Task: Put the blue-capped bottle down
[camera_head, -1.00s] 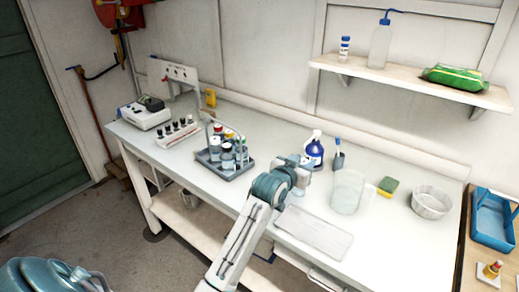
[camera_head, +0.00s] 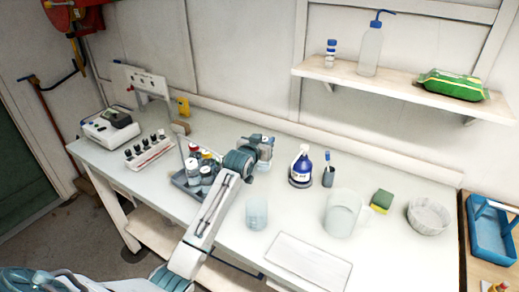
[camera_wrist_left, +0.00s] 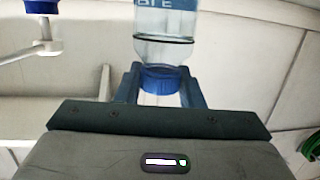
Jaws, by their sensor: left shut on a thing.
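The cap (camera_wrist_left: 161,78) sits between the fingers, and the bottle's body runs out of the top of that view. In the head view the bottle is mostly hidden by the gripper. Whether its base touches anything is unclear. My right gripper does not show.
The caddy holds several bottles. A flat pale plate (camera_head: 295,263) lies in front. A shelf (camera_head: 400,85) hangs above.

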